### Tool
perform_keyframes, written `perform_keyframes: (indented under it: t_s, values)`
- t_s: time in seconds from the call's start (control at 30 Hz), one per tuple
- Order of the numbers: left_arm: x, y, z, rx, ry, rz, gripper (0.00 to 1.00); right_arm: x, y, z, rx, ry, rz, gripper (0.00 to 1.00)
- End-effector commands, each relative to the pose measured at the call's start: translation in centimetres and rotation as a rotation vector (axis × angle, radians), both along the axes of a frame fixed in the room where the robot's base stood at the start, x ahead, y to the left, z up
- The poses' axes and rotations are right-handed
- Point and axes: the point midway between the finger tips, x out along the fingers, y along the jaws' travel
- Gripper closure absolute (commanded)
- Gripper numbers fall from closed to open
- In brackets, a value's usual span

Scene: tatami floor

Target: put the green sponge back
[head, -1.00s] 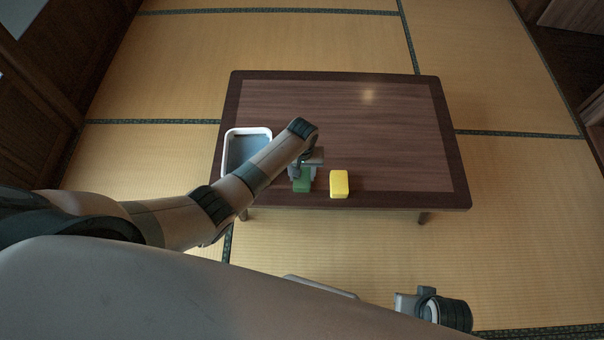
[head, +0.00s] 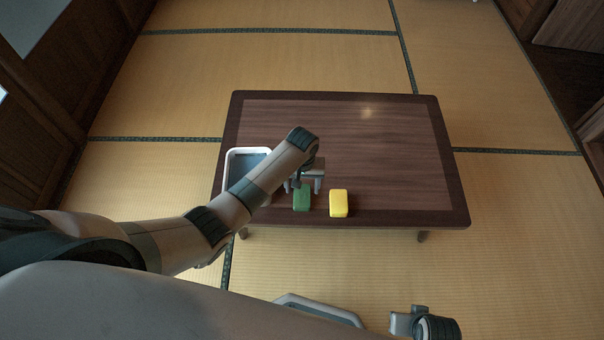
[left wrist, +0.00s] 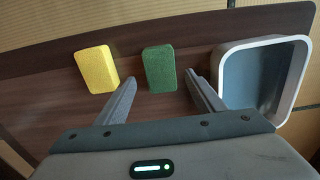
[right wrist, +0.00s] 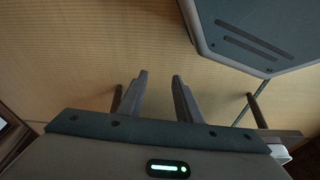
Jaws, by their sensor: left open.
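The green sponge (head: 302,198) lies on the low wooden table (head: 400,217) near its front edge, left of the yellow sponge (head: 338,203). My left gripper (head: 304,187) is open and empty, just beyond the green sponge. In the left wrist view the green sponge (left wrist: 160,68) lies flat on the table just ahead of the gap between the open fingers (left wrist: 162,80), apart from them. My right gripper (right wrist: 160,76) is empty, fingers apart, over the tatami floor in front of the table.
A white-rimmed tray (head: 247,150) with a blue-grey inside stands at the table's left end, partly behind my left arm. It also shows in the left wrist view (left wrist: 262,42), right of the green sponge. The table's right and far parts are clear.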

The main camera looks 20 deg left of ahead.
Motion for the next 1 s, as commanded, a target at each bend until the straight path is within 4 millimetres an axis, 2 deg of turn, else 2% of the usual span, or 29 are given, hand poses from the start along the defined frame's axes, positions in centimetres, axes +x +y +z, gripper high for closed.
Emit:
perform_keyframes:
  t_s: [0.03, 0.2, 0.4, 0.6, 1.0]
  values:
    - [0.0, 0.0, 1.2, 0.0, -0.002, 0.0, 0.37, 0.0, 0.0, -0.5, 0.0, 0.005, 0.0, 0.69]
    - [0.0, 0.0, 4.2, 0.001, -0.002, 0.0, 0.37, 0.0, -0.1, -2.4, 0.0, 0.007, 0.0, 0.69]
    - [-0.1, 0.0, 6.4, 0.0, -0.001, 0.001, 0.37, -0.1, -0.1, -3.8, 0.001, 0.007, 0.0, 0.69]
    - [-0.1, 0.0, 7.1, 0.001, 0.0, 0.001, 0.37, -0.2, -0.2, -4.3, 0.001, 0.007, 0.0, 0.69]
    - [-0.1, 0.0, 7.1, 0.001, 0.0, 0.001, 0.37, -0.2, -0.2, -4.3, 0.0, 0.008, 0.0, 0.69]
